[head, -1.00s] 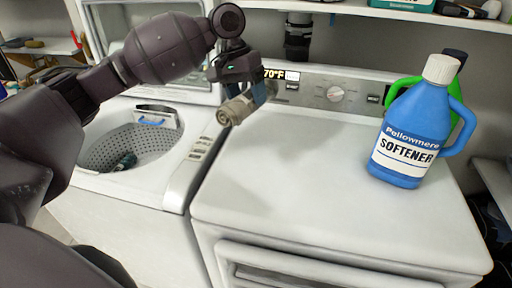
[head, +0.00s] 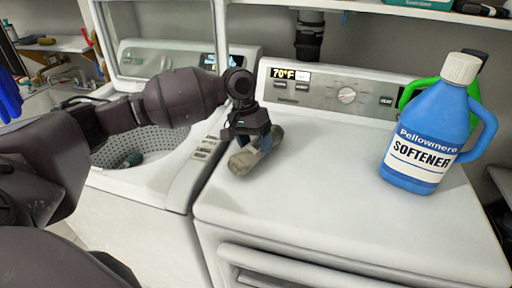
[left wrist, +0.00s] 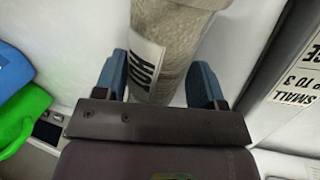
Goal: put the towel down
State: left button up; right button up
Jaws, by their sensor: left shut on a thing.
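A rolled beige towel (head: 256,152) is held by my left gripper (head: 254,140) just above or on the white top of the dryer (head: 300,180), near its left back corner; I cannot tell whether it touches. In the left wrist view, the towel (left wrist: 172,50), with a white label reading HOT, lies between the blue fingers of the left gripper (left wrist: 163,82). The gripper is shut on it. My right gripper is not in view.
A blue softener bottle (head: 430,130) stands on the dryer's right side, with a green-handled container (head: 412,92) behind it. An open washer (head: 150,152) is on the left. The middle of the dryer top is clear. A shelf (head: 390,10) hangs above.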

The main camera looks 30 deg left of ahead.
pick_arm(q)
jog(key=shift+f, duration=0.6)
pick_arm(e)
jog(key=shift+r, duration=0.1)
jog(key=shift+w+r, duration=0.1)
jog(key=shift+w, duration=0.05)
pick_arm(q)
jog(key=o, duration=1.2)
jog(key=p+v, duration=0.1)
jog(key=v, duration=1.1)
jog(key=shift+p, duration=0.35)
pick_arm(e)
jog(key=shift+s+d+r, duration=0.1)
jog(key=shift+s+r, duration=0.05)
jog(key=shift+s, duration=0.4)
